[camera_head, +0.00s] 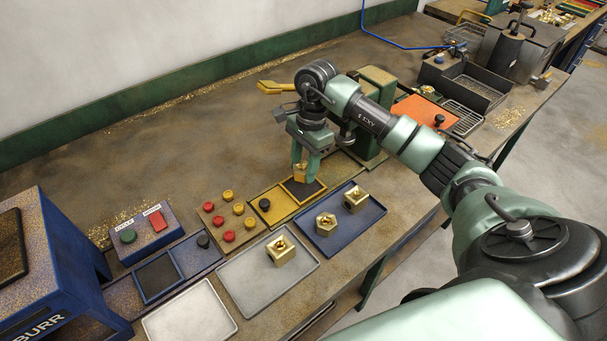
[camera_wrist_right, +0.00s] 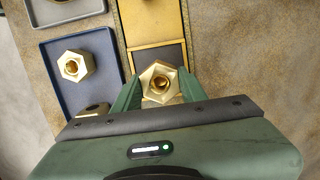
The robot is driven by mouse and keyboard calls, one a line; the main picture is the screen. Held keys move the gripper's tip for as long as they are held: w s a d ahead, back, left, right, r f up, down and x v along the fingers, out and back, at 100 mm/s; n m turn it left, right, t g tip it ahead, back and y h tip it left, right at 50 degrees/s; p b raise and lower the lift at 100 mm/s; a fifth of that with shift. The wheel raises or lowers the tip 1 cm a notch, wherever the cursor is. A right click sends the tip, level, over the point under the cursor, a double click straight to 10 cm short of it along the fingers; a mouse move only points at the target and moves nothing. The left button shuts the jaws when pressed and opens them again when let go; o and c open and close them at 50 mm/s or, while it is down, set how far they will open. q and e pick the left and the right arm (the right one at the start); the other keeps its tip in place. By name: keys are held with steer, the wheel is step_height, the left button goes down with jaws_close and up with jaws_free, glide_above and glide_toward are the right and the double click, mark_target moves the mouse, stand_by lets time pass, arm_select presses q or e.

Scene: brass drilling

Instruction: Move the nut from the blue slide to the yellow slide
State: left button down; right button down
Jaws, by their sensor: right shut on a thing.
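My right gripper (camera_head: 306,166) points down over the yellow slide (camera_head: 282,204) and is shut on a brass hex nut (camera_head: 300,171). In the right wrist view the nut (camera_wrist_right: 160,83) sits between the two green fingers, over or at the edge of the slide's dark square pocket (camera_wrist_right: 170,54). I cannot tell whether the nut touches the pocket. The yellow slide has a black knob (camera_head: 264,204). The blue slide (camera_head: 197,257) lies to the left, and its dark pocket (camera_head: 159,276) is empty. My left gripper is not in view.
A grey tray (camera_head: 240,279) holds another brass piece. A peg board (camera_head: 213,218) with red and yellow knobs stands between the slides. A green machine (camera_head: 377,90) stands close behind my gripper.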

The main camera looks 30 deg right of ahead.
mark_target(304, 174)
step_height(304, 174, down, 4)
steer(key=shift+r+p, duration=0.25)
steer(key=shift+p, duration=0.15)
steer(key=shift+f, duration=0.15)
steer(key=shift+f, duration=0.1)
steer(key=c, duration=1.1)
jaws_free()
steer(key=shift+r, duration=0.2)
steer(key=shift+d+r, duration=0.1)
steer(key=shift+r, duration=0.15)
steer(key=r+b, duration=0.1)
steer(key=r, duration=0.2)
steer(key=d+r+b, duration=0.1)
steer(key=r, duration=0.3)
steer(key=r+b, duration=0.1)
steer(key=r, duration=0.3)
steer(key=shift+d+r, duration=0.1)
steer(key=shift+d, duration=0.2)
